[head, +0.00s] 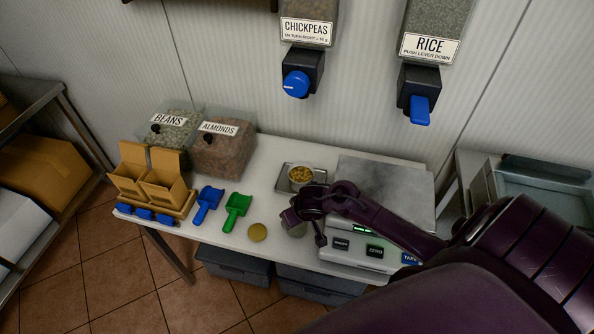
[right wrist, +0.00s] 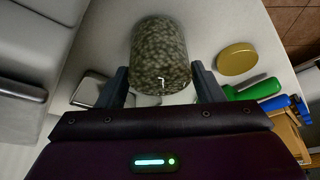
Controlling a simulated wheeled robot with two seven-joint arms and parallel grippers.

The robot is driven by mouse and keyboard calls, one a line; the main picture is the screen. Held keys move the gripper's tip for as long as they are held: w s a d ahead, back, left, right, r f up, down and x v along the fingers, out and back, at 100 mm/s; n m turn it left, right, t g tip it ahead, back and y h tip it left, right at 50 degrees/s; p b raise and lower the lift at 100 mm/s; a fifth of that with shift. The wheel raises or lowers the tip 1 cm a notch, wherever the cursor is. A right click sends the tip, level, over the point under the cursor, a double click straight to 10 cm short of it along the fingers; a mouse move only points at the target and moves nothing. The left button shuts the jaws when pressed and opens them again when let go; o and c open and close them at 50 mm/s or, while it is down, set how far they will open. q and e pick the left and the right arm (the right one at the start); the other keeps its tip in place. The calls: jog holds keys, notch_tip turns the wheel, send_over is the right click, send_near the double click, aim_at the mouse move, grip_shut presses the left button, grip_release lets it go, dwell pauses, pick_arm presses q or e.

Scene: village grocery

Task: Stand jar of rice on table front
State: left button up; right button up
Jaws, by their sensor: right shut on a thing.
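The jar of rice (right wrist: 160,52) is a clear jar filled with pale grains, seen between my fingers in the right wrist view. In the head view only a small part of the jar (head: 291,220) shows beside my gripper, near the front of the white table (head: 268,205). My right gripper (head: 300,213) is shut on the jar; its fingers stand on either side of it in the wrist view (right wrist: 160,88). I cannot tell whether the jar's base touches the table. My left gripper is not in view.
A gold lid (head: 257,232) lies left of the jar, then a green scoop (head: 237,208) and a blue scoop (head: 207,203). A scale (head: 390,185) stands to the right. A cup of chickpeas (head: 301,174) sits behind. Rice (head: 430,48) and chickpea dispensers (head: 306,35) hang above.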

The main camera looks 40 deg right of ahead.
jog(key=o, duration=1.2)
jog(key=shift+r, duration=0.1)
jog(key=p+v, duration=0.3)
jog(key=v, duration=0.9)
jog(key=shift+p, duration=0.4)
